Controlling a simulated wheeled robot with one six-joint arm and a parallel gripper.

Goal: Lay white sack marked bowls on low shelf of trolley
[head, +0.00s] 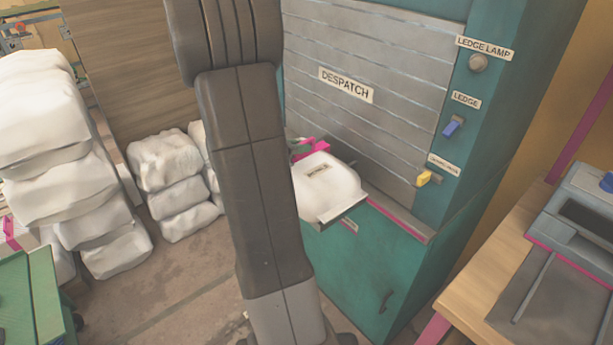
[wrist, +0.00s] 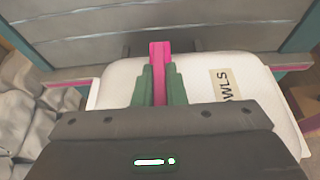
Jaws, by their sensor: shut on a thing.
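The green fingers are shut on an upright pink grip (wrist: 158,60). I cannot tell whether this grip belongs to the sack or the tray. In the head view my gripper (head: 308,148) is at the sack's far left edge, partly behind my arm. A green frame (head: 35,295) at lower left may be the trolley; its low shelf is not clearly visible.
Stacks of white sacks (head: 60,165) and (head: 172,185) stand at left. A closed grey shutter (head: 365,90) rises behind the ledge, with controls on the teal post (head: 470,140). A wooden bench (head: 470,290) with a grey device is at right. Some floor (head: 180,285) is clear.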

